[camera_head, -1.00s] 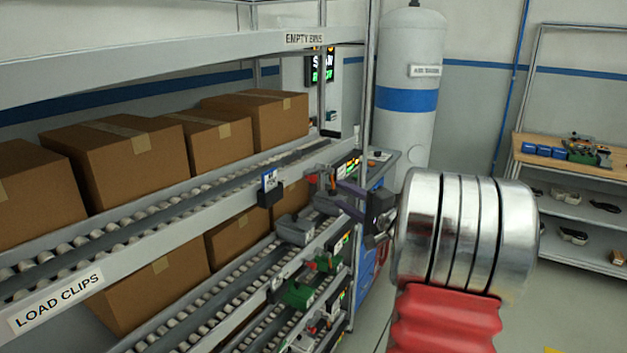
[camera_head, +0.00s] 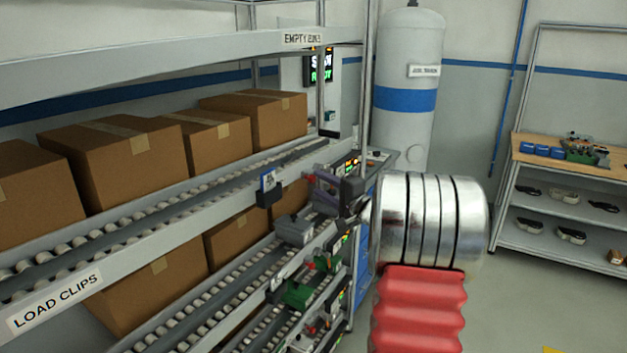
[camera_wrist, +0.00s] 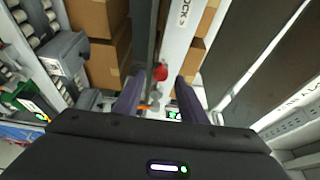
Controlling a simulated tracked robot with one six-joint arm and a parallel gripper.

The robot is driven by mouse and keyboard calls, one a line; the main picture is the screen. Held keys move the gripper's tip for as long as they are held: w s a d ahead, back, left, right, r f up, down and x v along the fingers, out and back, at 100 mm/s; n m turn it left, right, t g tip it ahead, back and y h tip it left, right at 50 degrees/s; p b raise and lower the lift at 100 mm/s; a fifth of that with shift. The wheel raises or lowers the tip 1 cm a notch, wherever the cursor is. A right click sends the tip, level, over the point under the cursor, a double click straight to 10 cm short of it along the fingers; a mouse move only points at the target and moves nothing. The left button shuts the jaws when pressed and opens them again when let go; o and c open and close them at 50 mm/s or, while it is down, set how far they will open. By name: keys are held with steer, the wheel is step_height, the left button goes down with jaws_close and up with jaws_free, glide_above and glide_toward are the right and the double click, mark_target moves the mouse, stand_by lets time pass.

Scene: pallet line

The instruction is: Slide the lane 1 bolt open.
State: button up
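A small red knob (camera_wrist: 160,72) shows in the wrist view on a pale rail, below a label (camera_wrist: 183,14) that reads "LOCK"; it appears to be the bolt's handle, but the bolt's body is hard to make out. My gripper (camera_wrist: 158,100) is open, with its two purple fingers apart and nothing seen between the tips. The knob lies beyond the tips, roughly in line with the gap. In the head view my gripper (camera_head: 318,186) is at the rack's near end, beside the upper roller lane; the dark wrist hides part of that end.
Cardboard boxes (camera_head: 127,150) stand on the roller lanes (camera_head: 150,228) at left. A grey fixture (camera_head: 294,230) and a green one (camera_head: 300,294) sit at the lower lane ends. A white tank (camera_head: 405,70) stands behind. Open floor lies right of my arm.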

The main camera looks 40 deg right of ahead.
mark_target(314, 181)
steer(key=shift+w+d, duration=0.15)
steer(key=shift+w, duration=2.5)
steer(key=shift+c, duration=0.2)
steer(key=shift+f, duration=0.1)
jaws_close()
